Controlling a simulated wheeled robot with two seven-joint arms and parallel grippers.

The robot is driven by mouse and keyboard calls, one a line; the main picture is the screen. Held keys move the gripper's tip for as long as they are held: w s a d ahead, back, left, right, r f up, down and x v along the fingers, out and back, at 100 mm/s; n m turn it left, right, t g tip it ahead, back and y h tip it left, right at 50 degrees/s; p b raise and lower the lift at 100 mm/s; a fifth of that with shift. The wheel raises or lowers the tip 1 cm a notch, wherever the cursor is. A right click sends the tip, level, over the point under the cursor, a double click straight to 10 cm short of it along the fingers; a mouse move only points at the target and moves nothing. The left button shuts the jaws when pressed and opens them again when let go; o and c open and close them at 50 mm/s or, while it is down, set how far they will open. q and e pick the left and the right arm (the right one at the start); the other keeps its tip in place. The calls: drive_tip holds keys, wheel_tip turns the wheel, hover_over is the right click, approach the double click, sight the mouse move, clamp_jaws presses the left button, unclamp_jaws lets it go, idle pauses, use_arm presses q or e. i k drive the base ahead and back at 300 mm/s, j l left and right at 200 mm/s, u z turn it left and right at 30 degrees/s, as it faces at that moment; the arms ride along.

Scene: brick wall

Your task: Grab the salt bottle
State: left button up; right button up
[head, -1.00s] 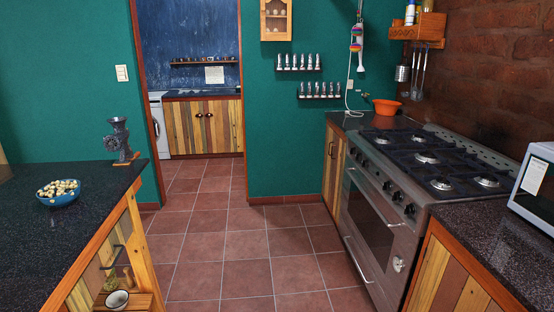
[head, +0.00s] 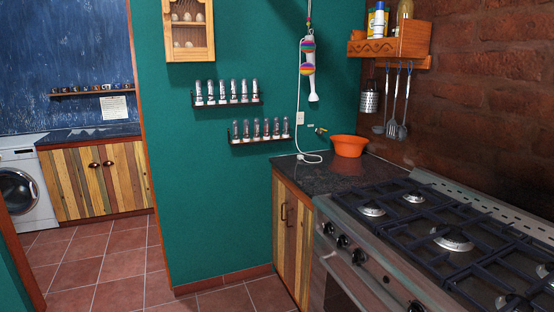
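On the wooden wall shelf (head: 390,47) at the upper right stand several bottles. One is blue and white (head: 371,22), one has a yellow label or cap (head: 386,16), and a taller olive-brown bottle (head: 405,10) stands at the right, cut by the top edge. Two narrow wall racks hold rows of small silver-capped jars, an upper row (head: 228,92) and a lower row (head: 256,129). No label is readable, so I cannot tell which is the salt bottle. Neither of my grippers is in view.
The black gas stove (head: 450,240) fills the lower right. An orange bowl (head: 348,146) sits on the dark corner counter (head: 305,175). Utensils (head: 398,110) and a metal can (head: 370,101) hang below the shelf. Open tiled floor (head: 110,265) lies at lower left.

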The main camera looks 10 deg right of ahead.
sight(379, 19)
drive_tip(key=i+z, duration=0.35)
drive_tip(key=i, duration=0.15)
drive_tip(key=i+z, duration=0.3)
drive_tip(key=i, duration=0.25)
drive_tip(key=i+j+z, duration=0.45)
drive_tip(key=z, duration=0.35)
drive_tip(key=i+j+z, duration=0.1)
drive_tip(key=z, duration=0.3)
drive_tip(key=j+z, duration=0.2)
drive_tip(key=z, duration=0.25)
drive_tip(key=i+j+z, duration=0.1)
drive_tip(key=z, duration=0.3)
drive_tip(key=k+j, duration=0.05)
drive_tip(key=j, duration=0.05)
